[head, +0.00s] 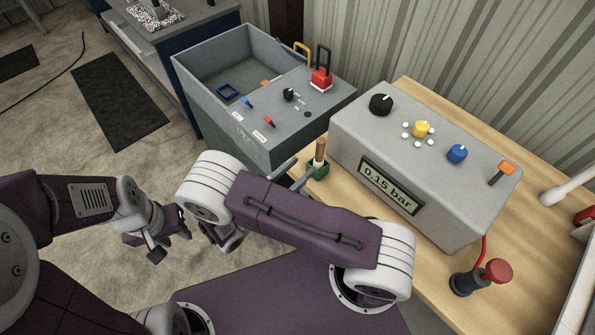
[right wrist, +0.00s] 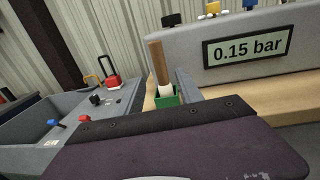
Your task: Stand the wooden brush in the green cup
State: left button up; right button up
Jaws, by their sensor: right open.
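The wooden brush (head: 320,150) stands nearly upright in the small green cup (head: 318,173) on the wooden bench. In the right wrist view the brush (right wrist: 159,62) leans slightly, brown handle up, its pale lower part at the rim of the cup (right wrist: 172,100). My right gripper (head: 293,173) is open just in front of the cup. Its grey fingertips show either side of the brush and do not appear to grip it; the rest is hidden behind my right arm. My left gripper (head: 160,243) hangs over the floor at the left, away from the cup; its jaw gap is unclear.
A grey console (head: 425,165) reading 0.15 bar stands close behind and right of the cup. A grey bin-like unit (head: 262,145) with switches stands to the left. A red-knobbed control (head: 497,271) is at the bench's right.

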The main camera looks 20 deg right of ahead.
jog(key=s+d+f+m+g+y, duration=0.1)
jog(key=s+d+m+g+y, duration=0.25)
jog(key=s+m+g, duration=0.3)
jog(key=s+d+f+m+g+y, duration=0.1)
jog(key=s+d+m+g+y, duration=0.2)
jog(key=s+m+g+y, duration=0.3)
jog(key=w+a+r+m+t+y, duration=0.3)
jog(key=w+a+m+t+y, duration=0.1)
jog(key=m, duration=0.7)
jog(key=t+y, duration=0.1)
jog(key=y, duration=0.1)
jog(key=shift+w+y, duration=0.3)
jog(key=shift+y, duration=0.05)
jog(key=shift+t, duration=0.25)
